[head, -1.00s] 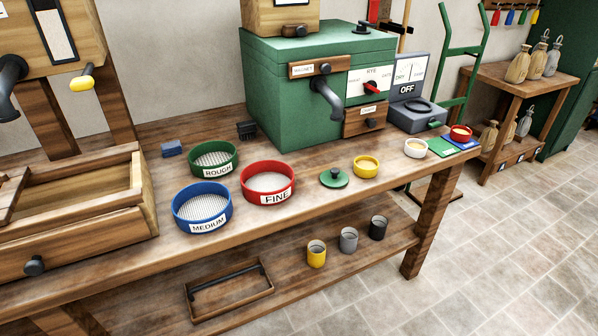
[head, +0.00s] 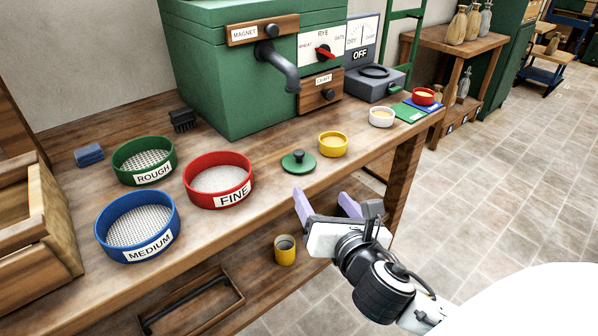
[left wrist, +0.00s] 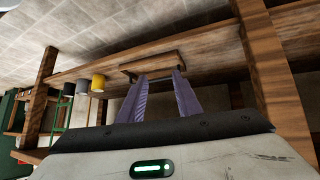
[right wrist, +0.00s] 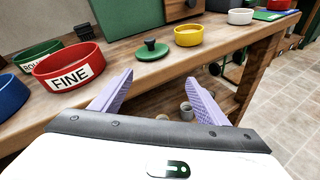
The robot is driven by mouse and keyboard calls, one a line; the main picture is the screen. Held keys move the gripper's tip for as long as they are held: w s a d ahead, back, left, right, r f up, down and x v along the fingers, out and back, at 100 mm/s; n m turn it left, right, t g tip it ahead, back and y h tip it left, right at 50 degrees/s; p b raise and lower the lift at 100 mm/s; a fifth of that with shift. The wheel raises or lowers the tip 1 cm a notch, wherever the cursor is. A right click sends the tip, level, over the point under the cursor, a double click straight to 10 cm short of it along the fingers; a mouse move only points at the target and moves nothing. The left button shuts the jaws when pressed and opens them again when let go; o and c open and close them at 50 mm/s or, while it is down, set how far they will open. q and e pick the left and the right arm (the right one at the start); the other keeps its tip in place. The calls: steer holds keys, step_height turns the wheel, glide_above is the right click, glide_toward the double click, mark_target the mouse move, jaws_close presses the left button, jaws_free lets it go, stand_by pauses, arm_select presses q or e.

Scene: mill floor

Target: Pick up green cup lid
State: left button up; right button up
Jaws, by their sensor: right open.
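The green cup lid (head: 298,165), a flat disc with a dark knob, lies on the bench near its front edge. It lies between the red FINE sieve and the yellow cup, and also shows in the right wrist view (right wrist: 151,54). My right gripper (head: 325,203) is open and empty, in front of the bench edge and short of the lid; its fingers (right wrist: 160,82) point toward the bench. My left gripper (left wrist: 162,85) shows only in its wrist view, with its fingers apart and nothing between them, facing the lower shelf.
The red FINE sieve (head: 218,184) is left of the lid, the yellow cup (head: 333,146) right of it. The green machine (head: 245,75) with its dark spout stands behind. A yellow canister (head: 285,252) is on the lower shelf. Bare wood surrounds the lid.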

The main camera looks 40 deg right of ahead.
mark_target(300, 162)
steer(key=w+n, duration=0.1)
steer(key=w, duration=0.1)
steer(key=w+r+n+t, duration=0.1)
steer(key=w+d+r+n, duration=0.1)
steer(key=w+n, duration=0.1)
steer(key=shift+w+t, duration=0.3)
steer(key=shift+w, duration=0.05)
steer(key=shift+f+b+x, duration=0.25)
steer(key=shift+b+x, duration=0.25)
steer(key=shift+x, duration=0.95)
steer(key=shift+f+b+x, duration=0.2)
steer(key=shift+b+x, duration=0.25)
steer(key=shift+x, duration=1.05)
steer(key=shift+a, duration=0.1)
steer(key=c, duration=0.7)
